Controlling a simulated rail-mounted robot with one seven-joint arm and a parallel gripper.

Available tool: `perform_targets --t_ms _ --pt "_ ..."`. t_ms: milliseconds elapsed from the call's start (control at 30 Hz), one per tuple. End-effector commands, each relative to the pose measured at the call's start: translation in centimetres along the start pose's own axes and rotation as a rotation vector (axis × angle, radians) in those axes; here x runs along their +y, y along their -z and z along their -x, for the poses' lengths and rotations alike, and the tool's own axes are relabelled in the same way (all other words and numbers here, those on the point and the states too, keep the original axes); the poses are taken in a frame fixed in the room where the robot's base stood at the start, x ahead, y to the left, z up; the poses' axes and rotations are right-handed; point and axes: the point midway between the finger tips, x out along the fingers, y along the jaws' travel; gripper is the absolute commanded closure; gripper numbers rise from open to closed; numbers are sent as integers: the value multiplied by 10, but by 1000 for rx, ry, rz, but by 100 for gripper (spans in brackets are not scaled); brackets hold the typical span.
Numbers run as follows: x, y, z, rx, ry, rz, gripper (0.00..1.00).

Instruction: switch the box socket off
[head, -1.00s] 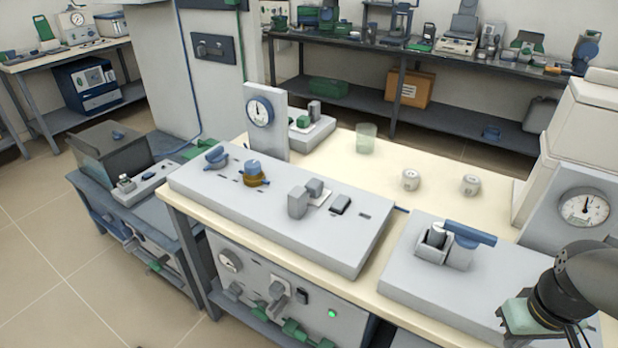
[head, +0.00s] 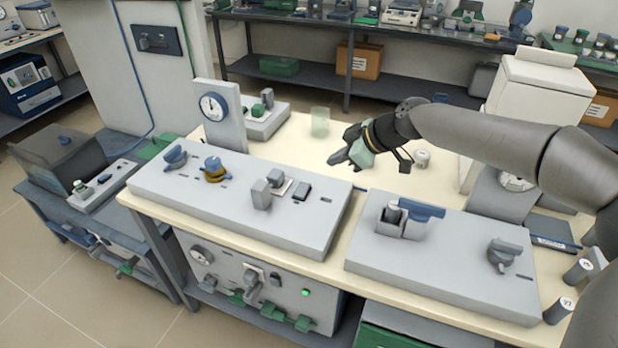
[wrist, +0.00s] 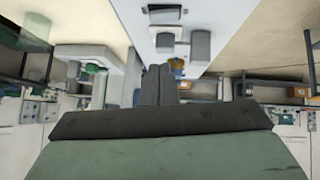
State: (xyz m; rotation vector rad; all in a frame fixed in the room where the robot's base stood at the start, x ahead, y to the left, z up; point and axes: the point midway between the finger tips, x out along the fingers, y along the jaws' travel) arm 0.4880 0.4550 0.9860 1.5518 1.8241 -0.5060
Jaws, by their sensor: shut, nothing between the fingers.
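My gripper (head: 338,158) is shut and empty, held above the table beyond the right end of the long grey panel (head: 315,230). Its closed fingers (wrist: 160,82) point toward that panel in the wrist view. The panel carries a grey block (head: 262,195) beside a smaller block on a pale plate (head: 281,187), and a dark rocker switch (head: 302,191). The blocks (wrist: 200,45) and the rocker (wrist: 165,15) also show in the wrist view, apart from my fingers. No label tells which fitting is the box socket, and the rocker's position is too small to read.
Two knobs, blue (head: 174,157) and blue-and-brown (head: 214,168), stand on the panel's left part. A gauge post (head: 213,106) rises behind them. A second grey panel (head: 440,255) with a blue lever (head: 420,209) lies right. A clear beaker (head: 320,121) stands behind.

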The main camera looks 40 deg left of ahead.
Motion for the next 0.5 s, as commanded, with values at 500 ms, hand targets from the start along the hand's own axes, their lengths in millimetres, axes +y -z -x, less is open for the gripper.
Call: perform_targets --t_ms 500 --pt "1 4 -9 13 2 9 100"
